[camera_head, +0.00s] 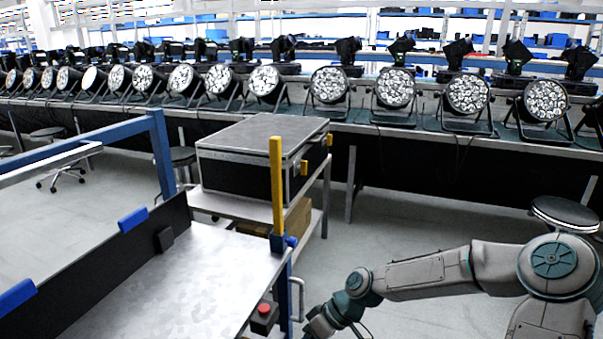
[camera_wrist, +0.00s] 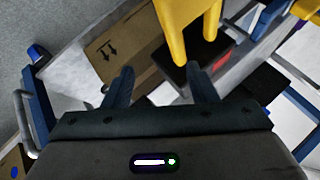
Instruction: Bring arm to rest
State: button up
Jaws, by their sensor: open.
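My gripper (camera_wrist: 160,88) shows in the wrist view with its two dark fingers spread apart and nothing between them. A cardboard box and a yellow post lie beyond the fingertips. In the head view my arm reaches in from the lower right, bent low beside the workbench (camera_head: 190,275). The gripper itself is cut off by the bottom edge of that view.
A black flight case (camera_head: 250,160) stands on a cart behind the bench. A yellow post (camera_head: 277,185) and a red button (camera_head: 264,309) are at the bench's right end. A cardboard box (camera_wrist: 125,50) sits lower. Par cans (camera_head: 395,88) line the far table. A round stool (camera_head: 565,213) stands right.

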jog(key=s+d+r+m+t+h+p, duration=0.1)
jog(key=s+d+r+p, duration=0.4)
jog(key=r, duration=0.9)
jog(key=s+d+r+m+t+h+p, duration=0.2)
jog(key=s+d+r+m+h+p, duration=0.2)
jog(key=r+p, duration=0.7)
jog(key=s+d+r+m+t+h+p, duration=0.2)
jog(key=s+d+r+m+p, duration=0.3)
jog(key=r, duration=1.2)
jog(key=s+h+p, duration=0.1)
jog(key=p, duration=0.2)
jog(key=shift+s+d+r, duration=0.25)
jog(key=shift+d, duration=0.15)
